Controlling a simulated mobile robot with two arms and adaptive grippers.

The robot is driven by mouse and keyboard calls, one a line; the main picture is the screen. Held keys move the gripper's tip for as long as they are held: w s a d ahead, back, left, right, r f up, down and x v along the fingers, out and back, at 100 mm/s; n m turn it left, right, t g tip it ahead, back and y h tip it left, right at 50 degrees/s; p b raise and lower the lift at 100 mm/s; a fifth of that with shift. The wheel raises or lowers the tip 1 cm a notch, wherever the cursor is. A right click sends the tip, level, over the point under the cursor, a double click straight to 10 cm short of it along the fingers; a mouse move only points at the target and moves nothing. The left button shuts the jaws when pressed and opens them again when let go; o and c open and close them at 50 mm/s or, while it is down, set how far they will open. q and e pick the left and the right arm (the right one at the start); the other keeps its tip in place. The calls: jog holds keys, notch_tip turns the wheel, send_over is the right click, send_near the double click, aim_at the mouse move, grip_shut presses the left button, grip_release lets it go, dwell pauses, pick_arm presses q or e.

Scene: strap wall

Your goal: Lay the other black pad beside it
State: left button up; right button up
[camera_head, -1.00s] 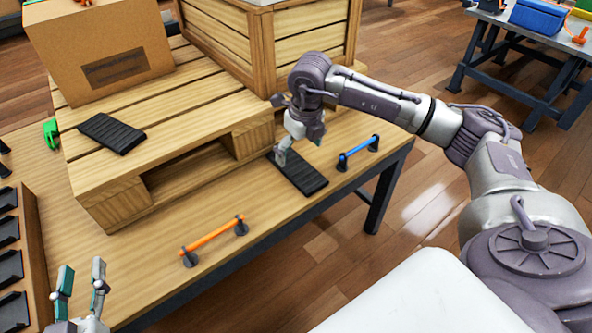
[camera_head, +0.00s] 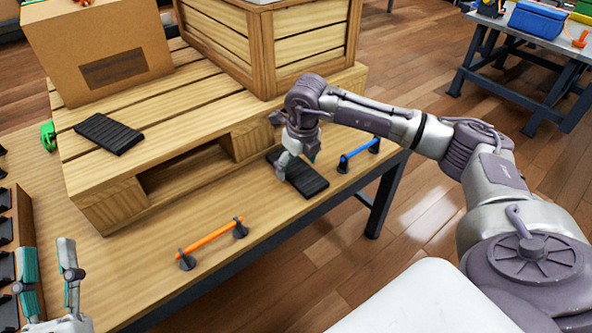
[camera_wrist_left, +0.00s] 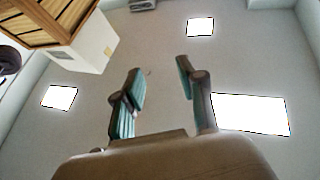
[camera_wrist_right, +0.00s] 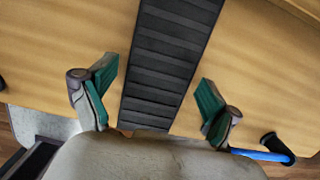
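One ribbed black pad (camera_head: 108,133) lies flat on the left part of the wooden pallet (camera_head: 180,142). The other black pad (camera_head: 301,178) lies on the table in front of the pallet's right end. My right gripper (camera_head: 286,166) is over that second pad, pointing down. In the right wrist view the pad (camera_wrist_right: 168,65) runs between the open, separated fingers (camera_wrist_right: 158,90), with a gap on both sides. My left gripper (camera_head: 48,260) is at the lower left, fingers up, open and empty; its spread fingers also show in the left wrist view (camera_wrist_left: 158,82).
A cardboard box (camera_head: 100,50) and a wooden crate (camera_head: 262,45) stand on the pallet. An orange bar (camera_head: 210,230) and a blue bar (camera_head: 358,152) on black stands are near the table's front edge. A rack of black holders (camera_head: 20,215) is at far left.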

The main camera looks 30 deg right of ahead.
jog(key=c, duration=1)
jog(key=shift+r, duration=0.1)
